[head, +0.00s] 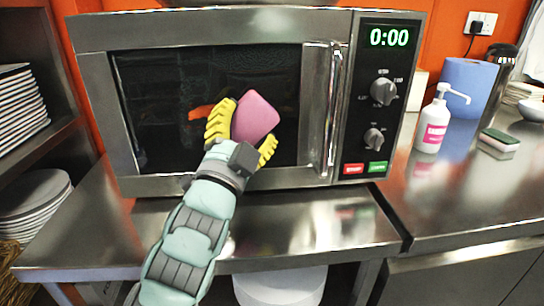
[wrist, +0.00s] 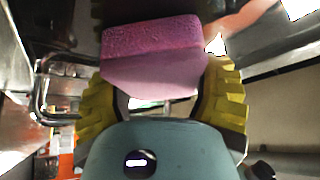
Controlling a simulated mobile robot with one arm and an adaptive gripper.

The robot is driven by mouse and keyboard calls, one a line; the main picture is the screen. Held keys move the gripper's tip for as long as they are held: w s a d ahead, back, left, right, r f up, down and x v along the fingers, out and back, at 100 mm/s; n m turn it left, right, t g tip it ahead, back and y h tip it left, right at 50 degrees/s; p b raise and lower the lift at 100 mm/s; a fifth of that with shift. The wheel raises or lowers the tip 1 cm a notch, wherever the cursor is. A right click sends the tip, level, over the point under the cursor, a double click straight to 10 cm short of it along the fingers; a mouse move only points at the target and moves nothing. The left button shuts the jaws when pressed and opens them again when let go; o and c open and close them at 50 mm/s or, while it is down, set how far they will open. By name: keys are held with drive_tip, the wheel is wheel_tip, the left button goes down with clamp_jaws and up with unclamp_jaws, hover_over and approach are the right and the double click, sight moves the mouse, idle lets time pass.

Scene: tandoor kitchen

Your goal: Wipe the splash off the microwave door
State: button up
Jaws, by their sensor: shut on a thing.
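The microwave (head: 222,30) stands on a steel counter with its door shut and a dark glass window. An orange-red splash (head: 200,112) shows on the window, just left of my gripper. My gripper (head: 243,125) has yellow fingers shut on a pink sponge (head: 256,115), in front of the window. In the wrist view the sponge (wrist: 150,50) sits between the two yellow fingers, its far face towards the dark door. I cannot tell whether it touches the glass. Part of the splash may be hidden behind the sponge and gripper.
The vertical door handle (head: 333,110) stands out right of the sponge. Plates (head: 32,193) fill the left shelves. The counter before the microwave is clear.

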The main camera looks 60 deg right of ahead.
sight(198, 116)
drive_tip(key=shift+s+d+b, duration=0.2)
drive_tip(key=shift+s+b, duration=0.05)
drive_tip(key=shift+b, duration=0.05)
drive_tip(key=shift+w+a+r+p, duration=0.2)
drive_tip(key=shift+w+p, duration=0.25)
drive_tip(key=shift+p, duration=0.35)
drive_tip(key=shift+w+a+f+p, duration=0.15)
drive_tip(key=shift+w+a+p, duration=2.9)
drive_tip(key=shift+p, duration=0.4)
drive_tip(key=shift+w+d, duration=0.1)
drive_tip(key=shift+w, duration=0.1)
